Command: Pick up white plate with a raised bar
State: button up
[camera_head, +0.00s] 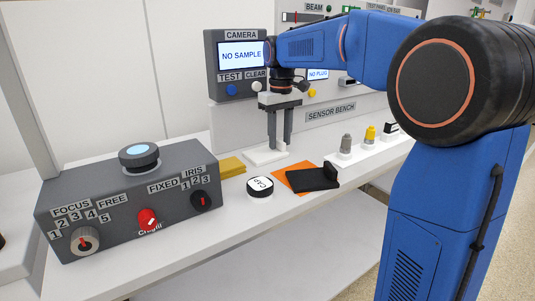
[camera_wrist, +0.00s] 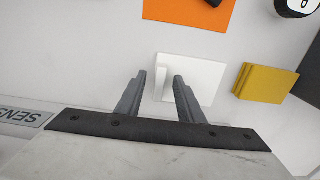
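The white plate (camera_head: 258,157) lies on the white bench top, below my gripper in the head view. In the wrist view the white plate (camera_wrist: 205,77) shows beyond the fingertips, with its raised bar (camera_wrist: 160,84) near its left side, between the lines of the two fingers. My gripper (camera_head: 279,146) points down with its fingers apart. In the wrist view my gripper (camera_wrist: 160,74) is open and nothing is seen held in it. The fingertips are at or just above the plate; I cannot tell whether they touch it.
An orange sheet (camera_head: 289,181) with a black block (camera_head: 314,178) on it lies in front. A yellow stack (camera_head: 231,167) is to the left, and a round CAP piece (camera_head: 260,187) is nearby. The grey control box (camera_head: 120,215) stands at left. The SENSOR BENCH panel (camera_head: 335,110) stands behind.

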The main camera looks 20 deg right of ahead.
grip_shut()
